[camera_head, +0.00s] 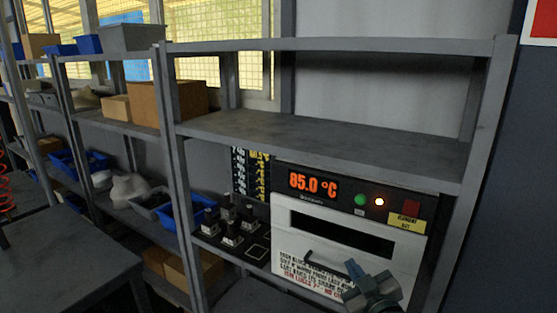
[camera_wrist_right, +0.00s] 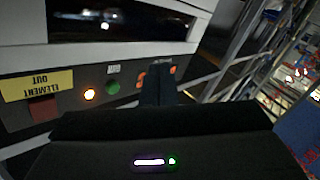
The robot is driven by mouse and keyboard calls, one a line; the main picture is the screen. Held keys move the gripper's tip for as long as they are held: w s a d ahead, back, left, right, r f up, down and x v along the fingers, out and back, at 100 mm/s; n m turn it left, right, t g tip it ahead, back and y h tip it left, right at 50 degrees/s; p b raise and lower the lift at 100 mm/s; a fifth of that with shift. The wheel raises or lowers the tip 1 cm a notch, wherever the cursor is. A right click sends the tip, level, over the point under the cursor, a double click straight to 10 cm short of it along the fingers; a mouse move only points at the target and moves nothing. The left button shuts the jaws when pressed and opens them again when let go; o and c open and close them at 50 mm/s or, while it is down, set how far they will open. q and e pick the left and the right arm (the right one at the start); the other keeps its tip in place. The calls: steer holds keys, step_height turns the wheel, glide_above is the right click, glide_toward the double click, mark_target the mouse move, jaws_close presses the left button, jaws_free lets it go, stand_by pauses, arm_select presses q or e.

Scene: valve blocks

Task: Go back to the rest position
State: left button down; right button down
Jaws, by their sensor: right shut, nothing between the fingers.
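My right gripper (camera_head: 354,268) is shut and empty, in front of the lower right part of the oven's white door (camera_head: 290,240) in the head view. I cannot tell whether it touches the door. The door looks closed, with a dark handle (camera_head: 322,268) left of the gripper. In the right wrist view my shut dark fingers (camera_wrist_right: 158,84) stand before the oven's control panel, which appears upside down. Several valve blocks (camera_head: 231,238) stand on the shelf left of the oven. My left gripper is not in view.
The oven display (camera_head: 313,185) reads 85.0 °C, beside a green button (camera_head: 360,200), a lit lamp (camera_head: 379,202) and a red square (camera_head: 411,208). Grey shelf posts (camera_head: 180,190) flank the oven. The shelf board (camera_head: 320,138) above is empty. A dark table (camera_head: 65,250) stands at left.

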steer(key=s+d+f+m+g+h, duration=0.1)
steer(key=s+d+f+m+g, duration=0.15)
steer(key=s+f+g, duration=0.85)
steer(key=s+d+f+m+g+h, duration=0.1)
steer(key=s+d+f, duration=0.1)
steer(key=s+f, duration=0.35)
steer(key=s+d+f+m+g+h, duration=0.1)
steer(key=s+d+f, duration=0.15)
steer(key=s, duration=0.65)
steer(key=s+d+f+m+g+h, duration=0.1)
steer(key=s+f, duration=0.4)
steer(key=s, duration=0.3)
step_height(320, 180, down, 30)
steer(key=d+g, duration=0.1)
steer(key=d, duration=0.2)
steer(key=s+d+f+g+b, duration=0.1)
steer(key=s+f, duration=1.7)
steer(key=f, duration=0.3)
steer(key=shift+m, duration=0.35)
steer(key=shift+s, duration=0.1)
